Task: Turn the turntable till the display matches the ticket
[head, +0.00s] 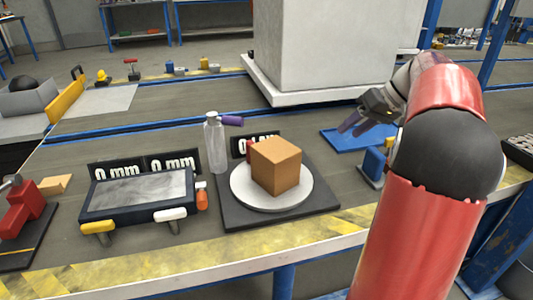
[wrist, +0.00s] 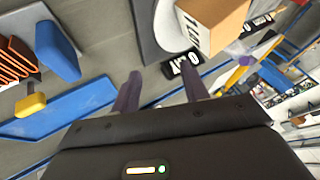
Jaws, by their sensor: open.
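The turntable (head: 240,196) is a white disc on a dark square base. A brown box (head: 276,168) stands on it; the box shows in the wrist view (wrist: 218,22) with dark markings on one side, beside the white disc (wrist: 172,28). A black display with white characters (head: 240,145) stands behind the turntable, partly hidden by the box; a display also shows in the wrist view (wrist: 182,64). My gripper (head: 350,127) is open and empty, right of and behind the turntable, apart from it. Its two fingers show in the wrist view (wrist: 160,95). I cannot make out a ticket.
A clear bottle (head: 215,145) with a purple nozzle stands left of the display. A blue tray (head: 345,138) lies under my gripper, near a blue block (head: 375,163).

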